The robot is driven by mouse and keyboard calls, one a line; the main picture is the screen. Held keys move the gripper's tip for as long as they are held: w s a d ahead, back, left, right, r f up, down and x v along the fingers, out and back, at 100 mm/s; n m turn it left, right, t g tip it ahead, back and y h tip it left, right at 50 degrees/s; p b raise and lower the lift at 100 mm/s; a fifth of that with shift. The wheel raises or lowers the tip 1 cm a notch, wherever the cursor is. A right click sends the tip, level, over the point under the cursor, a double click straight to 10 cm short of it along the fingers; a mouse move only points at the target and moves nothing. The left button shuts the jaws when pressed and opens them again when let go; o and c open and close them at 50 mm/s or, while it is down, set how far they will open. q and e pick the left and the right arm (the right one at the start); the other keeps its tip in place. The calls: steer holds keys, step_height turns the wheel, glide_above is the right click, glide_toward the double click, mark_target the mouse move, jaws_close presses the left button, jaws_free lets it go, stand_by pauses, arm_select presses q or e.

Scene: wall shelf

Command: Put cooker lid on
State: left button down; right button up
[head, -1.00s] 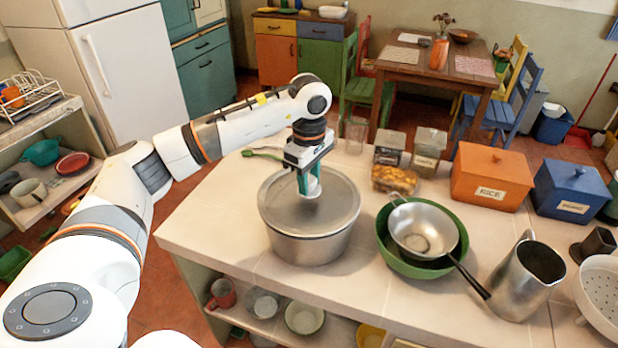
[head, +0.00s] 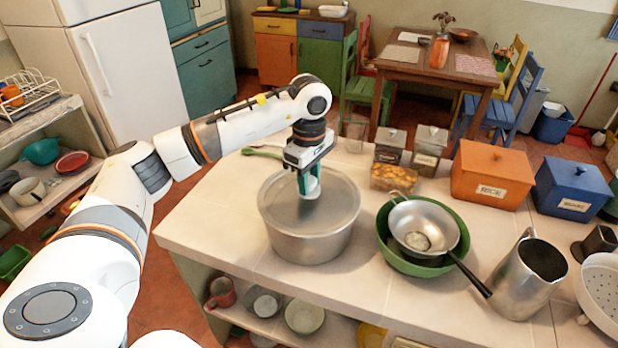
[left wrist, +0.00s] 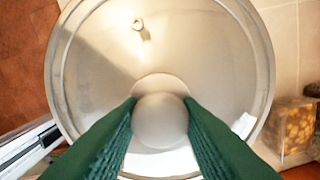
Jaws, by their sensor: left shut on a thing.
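The cooker pot (head: 308,245) is a wide silver metal pot on the light tiled counter. Its round metal lid (head: 280,208) lies over the top of the pot and looks level. Whether its rim is fully seated all round I cannot tell. My left gripper (head: 309,194) points down at the lid's centre. In the left wrist view its green fingers (left wrist: 159,125) are shut on the lid's round knob (left wrist: 160,118). The lid (left wrist: 95,60) fills most of that view, with a small valve-like piece on it. My right gripper is not in view.
To the right stand a green bowl (head: 464,240) with a strainer in it, a metal pitcher (head: 528,280), an orange rice box (head: 492,178) and a blue box (head: 575,190). Behind the pot are jars (head: 390,145) and a glass (head: 355,135). Counter left of the pot is clear.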

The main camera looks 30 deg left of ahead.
arm_select(q)
steer(key=c, duration=0.9)
jaws_free()
steer(key=shift+r, duration=0.1)
steer(key=shift+c, duration=0.2)
step_height(320, 180, up, 7)
steer(key=shift+r+b, duration=0.1)
steer(key=shift+b, duration=1.05)
step_height(320, 180, up, 5)
steer(key=shift+s+f+p, duration=0.1)
steer(key=shift+p, duration=0.25)
